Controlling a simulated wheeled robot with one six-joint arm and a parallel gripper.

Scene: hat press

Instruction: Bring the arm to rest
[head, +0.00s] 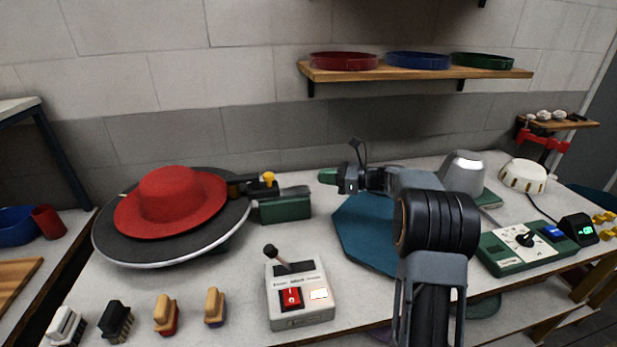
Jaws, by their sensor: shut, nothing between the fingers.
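My arm rises from the front right of the bench and bends to the left at a large black joint. My gripper (327,176) is at its far end, pointing left above the back of the bench. It is shut and holds nothing. It hangs near the back left corner of a teal octagonal mat (362,238), apart from the red hat (170,202) on the left. My arm covers the right part of the mat.
The red hat lies on a round dark plate (120,250) beside a green box (285,206). A lever control box (300,312) and several brushes stand in front. A green control panel (515,252) and grey metal dome (463,172) are right. A wall shelf (420,74) holds coloured rings.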

